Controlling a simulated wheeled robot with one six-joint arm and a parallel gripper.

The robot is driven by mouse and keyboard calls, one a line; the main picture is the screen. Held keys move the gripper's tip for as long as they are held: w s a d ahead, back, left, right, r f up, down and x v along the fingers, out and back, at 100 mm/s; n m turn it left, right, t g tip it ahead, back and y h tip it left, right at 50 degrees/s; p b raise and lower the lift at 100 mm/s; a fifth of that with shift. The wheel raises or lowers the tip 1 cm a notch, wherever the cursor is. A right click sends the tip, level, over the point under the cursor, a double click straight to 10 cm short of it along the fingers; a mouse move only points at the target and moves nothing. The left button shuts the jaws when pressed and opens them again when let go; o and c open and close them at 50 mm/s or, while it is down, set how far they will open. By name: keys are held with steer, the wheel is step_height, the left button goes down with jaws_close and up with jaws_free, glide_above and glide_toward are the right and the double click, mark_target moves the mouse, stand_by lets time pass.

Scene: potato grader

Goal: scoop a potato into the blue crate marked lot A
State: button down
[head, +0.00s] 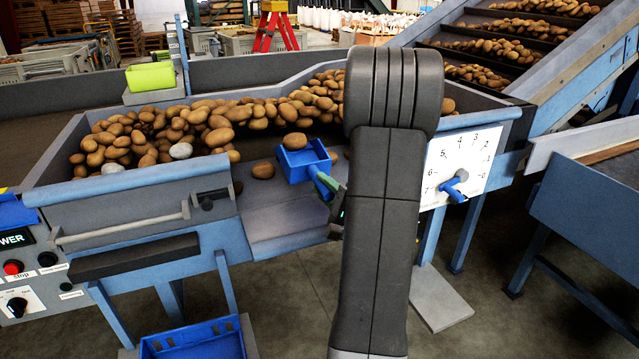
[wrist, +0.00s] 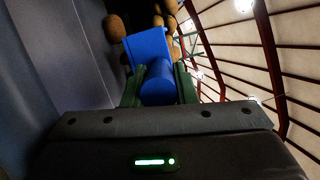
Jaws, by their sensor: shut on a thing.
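My gripper (head: 329,187) is shut on the handle of a blue scoop (head: 305,162), just over the grader's front opening. In the wrist view the green fingers (wrist: 158,82) clasp the scoop's round handle, and the scoop (wrist: 147,46) points away from me. One potato (head: 295,141) shows at the scoop's far rim; I cannot tell whether it lies in it or behind it. Another potato (head: 263,170) lies on the grey surface left of the scoop. A blue crate (head: 195,340) stands low at the bottom edge, partly cut off; no lot mark is readable.
A long heap of potatoes (head: 215,120) with two pale lumps (head: 181,151) fills the grader bed behind. A grey front wall with a rail (head: 120,228) stands left of the opening. A dial panel (head: 463,165) is at right. My arm hides part of the bed.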

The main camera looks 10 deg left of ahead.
mark_target(332, 197)
steer(key=s+d, duration=0.1)
steer(key=s+d+f, duration=0.1)
steer(key=shift+s+d+f+m+h, duration=0.2)
steer(key=shift+s+m+h, duration=0.1)
steer(key=shift+s, duration=0.05)
steer(key=s+d, duration=0.1)
steer(key=s+r, duration=0.1)
steer(key=shift+s+d+r+p, duration=0.15)
steer(key=shift+s+d+p, duration=0.2)
steer(key=shift+d+p, duration=0.05)
steer(key=s+d+r+p, duration=0.1)
steer(key=s+d+r, duration=0.1)
steer(key=s+d, duration=0.3)
steer(key=shift+s, duration=1.35)
